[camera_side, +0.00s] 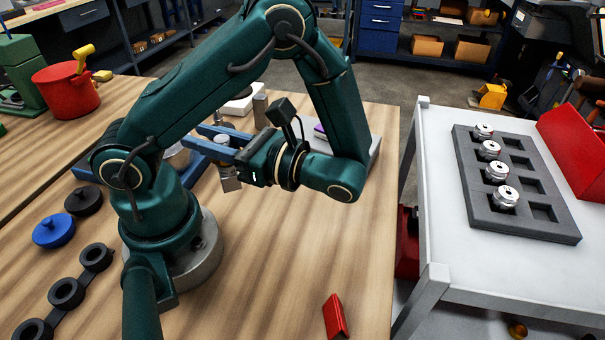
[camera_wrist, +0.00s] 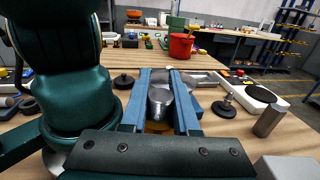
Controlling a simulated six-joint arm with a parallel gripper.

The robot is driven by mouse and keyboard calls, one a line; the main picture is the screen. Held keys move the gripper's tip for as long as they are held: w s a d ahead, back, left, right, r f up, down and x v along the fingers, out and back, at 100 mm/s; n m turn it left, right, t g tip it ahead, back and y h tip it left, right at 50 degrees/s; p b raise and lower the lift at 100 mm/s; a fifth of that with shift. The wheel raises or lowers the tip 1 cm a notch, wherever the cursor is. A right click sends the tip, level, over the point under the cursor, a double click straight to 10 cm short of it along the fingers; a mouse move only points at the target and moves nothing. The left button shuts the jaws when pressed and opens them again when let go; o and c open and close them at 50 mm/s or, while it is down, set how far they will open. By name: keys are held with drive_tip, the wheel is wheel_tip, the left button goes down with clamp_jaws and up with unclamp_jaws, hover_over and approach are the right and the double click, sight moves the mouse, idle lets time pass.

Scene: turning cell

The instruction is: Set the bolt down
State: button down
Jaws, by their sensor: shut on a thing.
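My gripper (camera_side: 192,134) has two long blue fingers that point left, low over the wooden bench. It is shut on a metal bolt (camera_side: 229,181), whose lower end hangs below the fingers in the side view. In the wrist view the fingers (camera_wrist: 162,75) lie on both sides of the bolt's round grey body (camera_wrist: 160,99). The fingers hide the bolt's middle in the side view. I cannot tell whether its lower end touches anything.
The wooden bench (camera_side: 270,260) is clear at front centre, except a red piece (camera_side: 336,316). A grey cylinder (camera_wrist: 269,120) and a white device with a dark disc (camera_wrist: 259,95) stand right of the fingers. A grey tray (camera_side: 468,197) with several metal parts is on the white table (camera_side: 437,190).

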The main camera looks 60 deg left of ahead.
drive_tip(key=w+d+n+g+h, duration=0.25)
drive_tip(key=d+n+h, duration=0.45)
drive_tip(key=h, duration=0.5)
drive_tip(key=w+d+n+g+h, duration=0.1)
drive_tip(key=d+n+g+h, duration=0.2)
drive_tip(key=d+n+h, duration=0.55)
drive_tip(key=w+a+r+n+t+h, duration=0.4)
drive_tip(key=w+a+n+t+h, duration=0.6)
drive_tip(key=w+n+t+h, duration=0.4)
drive_tip(key=shift+m+t+y, duration=0.35)
drive_tip(key=shift+t+y, duration=0.5)
drive_tip(key=shift+t, duration=0.1)
drive_tip(key=shift+w+d+f, duration=0.2)
drive_tip(key=shift+d+f, duration=1.7)
drive_tip(key=shift+w+d+f, duration=0.25)
drive_tip(key=shift+d+f, duration=1.65)
drive_tip(key=shift+w+d+f, duration=0.2)
drive_tip(key=shift+d+f, duration=1.7)
drive_tip(key=shift+f, duration=0.1)
